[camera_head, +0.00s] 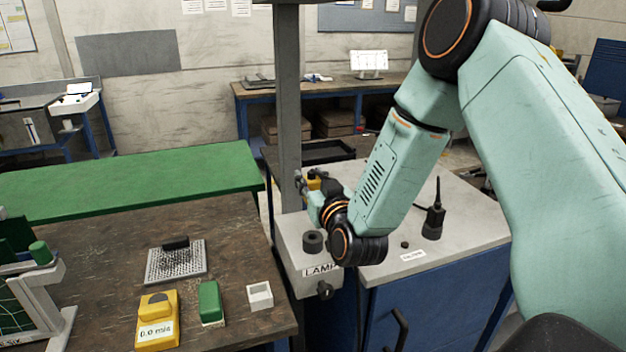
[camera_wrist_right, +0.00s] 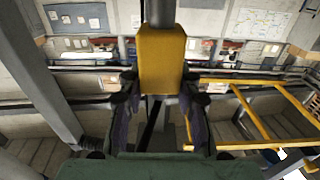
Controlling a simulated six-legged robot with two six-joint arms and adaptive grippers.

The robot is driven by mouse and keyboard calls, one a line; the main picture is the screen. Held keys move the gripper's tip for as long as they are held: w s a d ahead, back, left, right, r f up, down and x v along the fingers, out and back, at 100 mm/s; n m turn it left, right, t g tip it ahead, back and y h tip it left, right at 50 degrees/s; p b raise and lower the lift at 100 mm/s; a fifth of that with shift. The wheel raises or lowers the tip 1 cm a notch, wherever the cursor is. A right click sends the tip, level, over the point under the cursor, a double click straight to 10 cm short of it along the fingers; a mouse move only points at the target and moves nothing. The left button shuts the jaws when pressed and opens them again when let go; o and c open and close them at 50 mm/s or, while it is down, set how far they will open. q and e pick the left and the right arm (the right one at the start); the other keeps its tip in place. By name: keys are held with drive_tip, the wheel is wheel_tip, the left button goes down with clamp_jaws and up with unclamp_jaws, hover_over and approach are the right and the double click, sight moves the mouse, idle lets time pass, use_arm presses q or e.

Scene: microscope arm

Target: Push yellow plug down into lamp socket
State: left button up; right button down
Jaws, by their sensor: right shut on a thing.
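The yellow plug (camera_head: 314,183) is partly hidden behind my right wrist in the head view. In the right wrist view the yellow plug (camera_wrist_right: 162,62) is a block between the two dark fingers, with a grey rod or cable at its top. My right gripper (camera_wrist_right: 160,92) is shut on it. In the head view the right gripper (camera_head: 312,184) is beside the grey post, above and behind the box labelled LAMP (camera_head: 296,262). A black round socket-like part (camera_head: 313,242) stands on that box. Whether the plug touches any socket is hidden. My left gripper is not in view.
A grey post (camera_head: 288,110) rises close to the gripper. A black device with an antenna (camera_head: 434,220) stands on the grey cabinet top (camera_head: 470,215).

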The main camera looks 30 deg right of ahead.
drive_tip(key=shift+d, duration=0.25)
drive_tip(key=shift+d+f, duration=0.2)
drive_tip(key=shift+f, duration=0.3)
drive_tip(key=shift+w+a+f+b, duration=0.1)
drive_tip(key=shift+a+f+b, duration=0.45)
drive_tip(key=shift+f+b, duration=0.65)
drive_tip(key=shift+b, duration=0.15)
drive_tip(key=shift+d+f+b, duration=0.25)
drive_tip(key=shift+f+b, duration=0.15)
drive_tip(key=shift+f, duration=0.15)
drive_tip(key=shift+d+f+b, duration=0.25)
drive_tip(key=shift+f+b, duration=0.15)
drive_tip(key=shift+f, duration=0.15)
drive_tip(key=shift+a+f, duration=0.15)
drive_tip(key=shift+f, duration=0.1)
drive_tip(key=shift+a+r, duration=0.1)
drive_tip(key=shift+a, duration=0.15)
drive_tip(key=shift+d, duration=0.3)
drive_tip(key=shift+a, duration=0.35)
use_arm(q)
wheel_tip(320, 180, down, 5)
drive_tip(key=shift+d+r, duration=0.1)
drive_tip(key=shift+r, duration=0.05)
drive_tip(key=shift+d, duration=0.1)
use_arm(e)
drive_tip(key=shift+d, duration=0.2)
